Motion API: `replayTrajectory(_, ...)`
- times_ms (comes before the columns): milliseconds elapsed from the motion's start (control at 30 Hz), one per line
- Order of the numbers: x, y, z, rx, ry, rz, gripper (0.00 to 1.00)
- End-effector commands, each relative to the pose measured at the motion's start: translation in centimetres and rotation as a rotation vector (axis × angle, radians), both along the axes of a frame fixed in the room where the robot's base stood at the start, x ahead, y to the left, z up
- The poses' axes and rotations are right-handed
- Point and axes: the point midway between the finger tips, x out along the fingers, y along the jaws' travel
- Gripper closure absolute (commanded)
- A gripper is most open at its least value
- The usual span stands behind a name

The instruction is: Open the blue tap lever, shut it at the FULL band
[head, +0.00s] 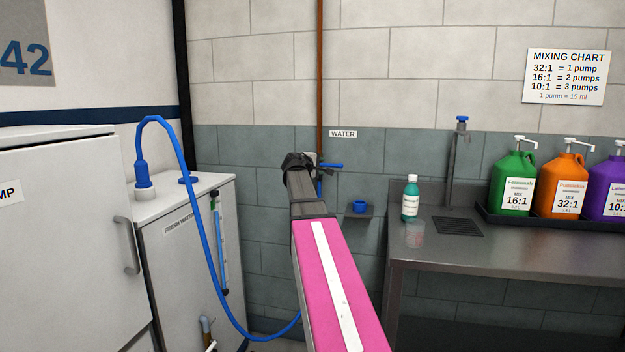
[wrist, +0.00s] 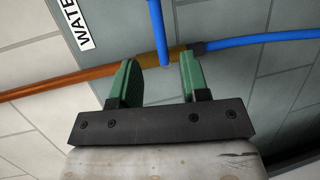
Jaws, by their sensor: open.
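The blue tap lever (head: 332,166) sticks out to the right from the tap on the wall pipe, crosswise to the pipe. In the wrist view the lever (wrist: 156,28) reaches in between my two green fingers, apart from both as far as I can tell. My gripper (head: 298,162) is open at the tap; it also shows in the wrist view (wrist: 160,64). In the head view my gripper and arm hide part of the tap body. The fresh water tank (head: 184,262) has an upright sight tube (head: 221,245) on its front; its level and bands are too small to read.
A blue hose (head: 179,139) loops from the tank's top towards the floor behind my arm. A small shelf (head: 358,214) with a blue cup is right of the tap. A steel counter (head: 450,253) with bottles stands further right. A WATER label (head: 343,134) is above the tap.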

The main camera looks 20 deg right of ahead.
Motion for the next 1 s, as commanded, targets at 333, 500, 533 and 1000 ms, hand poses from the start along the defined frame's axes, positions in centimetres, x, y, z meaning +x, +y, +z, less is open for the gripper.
replayTrajectory(333,1.1,-0.5,0.0,-0.020,0.002,-0.065,0.58)
replayTrajectory(500,2.6,-2.8,-0.6,-0.019,0.004,-0.064,0.58)
replayTrajectory(533,2.9,-3.3,-0.7,-0.019,0.003,-0.064,0.58)
replayTrajectory(1000,5.7,-8.4,-1.8,-0.019,0.002,-0.062,0.58)
